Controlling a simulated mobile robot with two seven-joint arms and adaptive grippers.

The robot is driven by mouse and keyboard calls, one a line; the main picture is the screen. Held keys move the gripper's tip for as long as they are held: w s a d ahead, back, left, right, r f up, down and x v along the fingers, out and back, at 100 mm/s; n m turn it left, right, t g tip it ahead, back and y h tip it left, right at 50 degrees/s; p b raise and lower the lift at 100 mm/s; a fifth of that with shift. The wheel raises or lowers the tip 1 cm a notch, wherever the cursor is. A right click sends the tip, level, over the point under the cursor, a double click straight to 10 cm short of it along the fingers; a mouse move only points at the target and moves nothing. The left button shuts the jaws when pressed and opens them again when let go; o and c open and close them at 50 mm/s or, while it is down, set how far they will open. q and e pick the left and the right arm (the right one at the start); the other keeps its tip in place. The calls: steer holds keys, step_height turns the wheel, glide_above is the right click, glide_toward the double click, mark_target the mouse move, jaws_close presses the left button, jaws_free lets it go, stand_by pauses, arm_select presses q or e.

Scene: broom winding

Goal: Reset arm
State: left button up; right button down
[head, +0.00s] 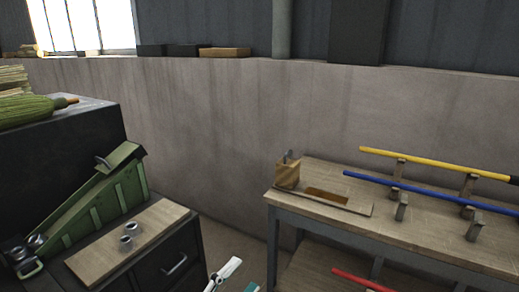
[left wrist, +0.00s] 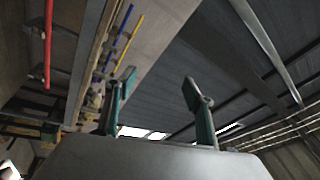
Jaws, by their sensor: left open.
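My left gripper (head: 236,281) shows at the bottom edge of the head view, with only its white and teal finger parts in frame. In the left wrist view its two teal fingers (left wrist: 158,108) stand apart with nothing between them. It is open and empty, away from the benches. My right gripper is in neither view.
A wooden bench (head: 450,228) at right holds a yellow pole (head: 430,163) and a blue pole (head: 420,188) on stands. A red pole (head: 362,279) is lower down. At left, a green machine (head: 95,200) and a wooden board (head: 130,242) sit on a dark cabinet (head: 165,268).

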arm_select(q)
steer(key=s+a+f+n+g+y, duration=0.1)
steer(key=s+a+f+n+y, duration=0.1)
steer(key=a+f+n+y, duration=0.35)
steer(key=s+a+f+n+y, duration=0.25)
steer(key=f+n, duration=0.35)
steer(key=f, duration=0.5)
steer(key=s+a+f+n+g+y, duration=0.3)
steer(key=s+a+f+n, duration=0.3)
steer(key=s+f, duration=0.5)
step_height(320, 180, down, 2)
steer(key=shift+a+f+g, duration=0.1)
steer(key=shift+a+g, duration=0.6)
steer(key=shift+a, duration=0.15)
